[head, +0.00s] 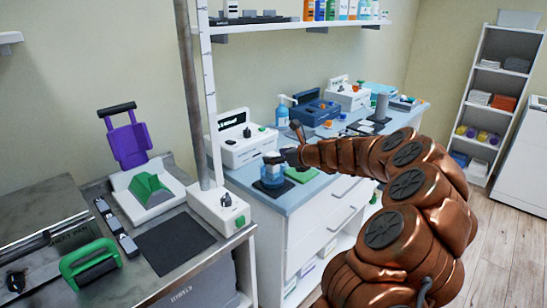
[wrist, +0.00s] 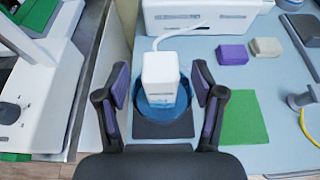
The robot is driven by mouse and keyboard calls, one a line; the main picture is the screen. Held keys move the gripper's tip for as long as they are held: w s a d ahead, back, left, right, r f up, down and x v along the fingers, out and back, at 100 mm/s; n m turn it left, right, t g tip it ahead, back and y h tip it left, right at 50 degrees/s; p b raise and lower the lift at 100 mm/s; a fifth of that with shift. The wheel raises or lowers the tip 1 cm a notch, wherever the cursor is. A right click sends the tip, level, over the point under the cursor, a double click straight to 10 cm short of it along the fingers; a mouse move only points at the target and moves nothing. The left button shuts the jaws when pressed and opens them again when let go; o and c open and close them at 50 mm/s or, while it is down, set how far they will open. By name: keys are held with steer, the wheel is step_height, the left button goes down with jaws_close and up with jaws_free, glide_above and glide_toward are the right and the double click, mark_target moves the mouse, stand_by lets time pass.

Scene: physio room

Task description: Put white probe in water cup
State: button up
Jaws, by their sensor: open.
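The white probe (wrist: 161,75) is a white block with a white cable. In the wrist view it overlaps the blue water cup (wrist: 181,116), its lower end within the cup's rim; how deep it sits is hard to tell. My gripper (wrist: 162,100) is open, with one purple-padded finger on each side of the probe and a gap on both sides. In the head view my gripper (head: 281,157) is right at the top of the translucent blue cup (head: 272,178), and the probe is mostly hidden there. The cup stands on a dark mat (wrist: 162,131).
A green mat (wrist: 244,117) lies right of the cup. A white device (head: 245,140) stands behind it. A purple block (wrist: 232,54) and a beige block (wrist: 266,47) lie farther back. A gap separates this counter from the grey bench (head: 170,265) on the left.

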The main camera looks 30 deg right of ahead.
steer(key=v, duration=1)
steer(key=shift+f, duration=0.1)
stand_by(0.3)
steer(key=s+a+r+n+g+y+p, duration=0.1)
steer(key=a+r+n+g+y+p, duration=0.15)
steer(key=a+n, duration=1.05)
steer(key=s+a+f+n+g+y, duration=0.1)
steer(key=s+a+n+g, duration=0.2)
steer(key=a, duration=0.6)
steer(key=s+a+n+g+y, duration=0.1)
steer(key=s+a+g, duration=0.1)
steer(key=s+a, duration=0.45)
steer(key=s+a+f+n+g+h+p, duration=0.3)
steer(key=s+a+n+g, duration=0.3)
steer(key=s+n, duration=0.6)
steer(key=s+d+n+h, duration=0.2)
steer(key=s, duration=0.5)
steer(key=s+d+f+n+g+h+p, duration=0.1)
steer(key=s+n+h, duration=0.1)
steer(key=s, duration=0.5)
steer(key=shift+s+d+f, duration=0.3)
steer(key=shift+d, duration=0.05)
